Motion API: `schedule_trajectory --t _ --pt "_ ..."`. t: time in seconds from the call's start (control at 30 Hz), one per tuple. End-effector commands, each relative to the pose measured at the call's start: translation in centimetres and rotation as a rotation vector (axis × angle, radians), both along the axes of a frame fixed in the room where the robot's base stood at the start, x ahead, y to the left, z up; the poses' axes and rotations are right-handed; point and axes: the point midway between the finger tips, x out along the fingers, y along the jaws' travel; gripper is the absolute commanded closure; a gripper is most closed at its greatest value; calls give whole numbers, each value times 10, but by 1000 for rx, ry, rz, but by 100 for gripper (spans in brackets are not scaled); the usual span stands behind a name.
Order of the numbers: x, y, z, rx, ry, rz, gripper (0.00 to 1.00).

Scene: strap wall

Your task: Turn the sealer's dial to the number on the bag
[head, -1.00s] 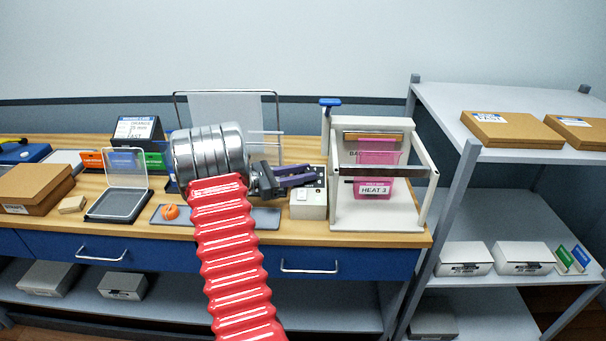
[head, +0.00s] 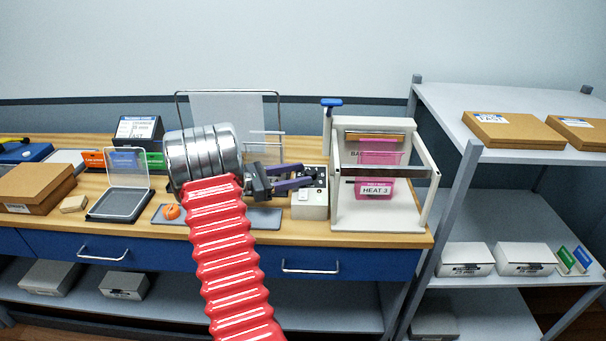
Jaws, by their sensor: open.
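The sealer (head: 384,216) is a white frame on the right end of the bench, with a blue-topped lever (head: 331,102) at its left. A pink bag (head: 378,188) hangs in it with a label reading "HEAT 3". A small white control box (head: 309,206) stands at the sealer's left, with a dark panel on its upper part. My gripper (head: 318,178) is open, its purple fingers pointing right at that dark panel. The fingers cover part of the panel, so I cannot make out the dial or its setting. I cannot tell whether the fingers touch it.
A grey mat (head: 262,218) lies left of the control box, with an orange round thing (head: 171,212) on its left part. A clear-lidded case (head: 122,199) and cardboard box (head: 38,187) stand further left. A grey shelf rack (head: 462,195) stands right of the bench.

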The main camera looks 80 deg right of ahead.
Motion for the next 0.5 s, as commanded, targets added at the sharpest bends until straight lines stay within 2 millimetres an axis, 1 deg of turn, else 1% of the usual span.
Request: schedule_trajectory --t 0.03,0.5 --pt "8 5 0 0 0 3 53" --pt "73 53 4 0 -1 2 53"
